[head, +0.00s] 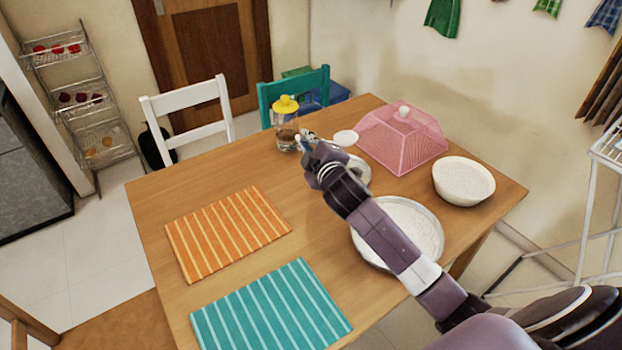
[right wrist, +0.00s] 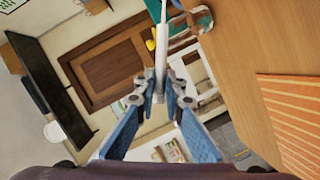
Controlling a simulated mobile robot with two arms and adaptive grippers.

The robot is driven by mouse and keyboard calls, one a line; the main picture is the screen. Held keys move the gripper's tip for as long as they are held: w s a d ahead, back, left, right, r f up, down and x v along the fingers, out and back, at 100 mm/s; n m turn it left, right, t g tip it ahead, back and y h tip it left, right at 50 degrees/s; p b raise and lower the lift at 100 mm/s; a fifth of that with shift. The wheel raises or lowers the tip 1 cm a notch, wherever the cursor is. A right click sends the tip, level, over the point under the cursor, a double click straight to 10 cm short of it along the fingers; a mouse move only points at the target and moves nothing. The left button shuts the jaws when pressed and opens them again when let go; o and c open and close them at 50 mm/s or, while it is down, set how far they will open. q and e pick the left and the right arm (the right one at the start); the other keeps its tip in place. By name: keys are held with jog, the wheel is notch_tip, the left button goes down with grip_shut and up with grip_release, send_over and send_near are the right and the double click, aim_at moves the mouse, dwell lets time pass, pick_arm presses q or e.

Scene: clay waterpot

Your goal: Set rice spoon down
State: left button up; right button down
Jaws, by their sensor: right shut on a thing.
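My right gripper (head: 308,143) is over the far part of the wooden table (head: 325,225), close to the right of a glass jar with a yellow lid (head: 286,125). In the right wrist view its blue-padded fingers (right wrist: 161,92) are closed on a slim white rice spoon (right wrist: 162,65), which points away from the hand. In the head view the spoon is too small and too covered by the hand to make out clearly, and whether it touches the table cannot be told. My left gripper is out of view.
A pink mesh food cover (head: 402,140), a white bowl of rice (head: 463,181) and a round tray of rice (head: 400,232) are on the right. Orange (head: 228,232) and teal (head: 270,308) striped mats lie at left and front.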

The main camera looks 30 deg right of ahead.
notch_tip(320, 180, down, 14)
jog(key=shift+w+r+b, duration=0.1)
jog(key=shift+w+b, duration=0.05)
jog(key=shift+b, duration=0.7)
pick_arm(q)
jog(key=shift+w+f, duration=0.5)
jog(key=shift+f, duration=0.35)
pick_arm(e)
jog(key=c, duration=2)
grip_release()
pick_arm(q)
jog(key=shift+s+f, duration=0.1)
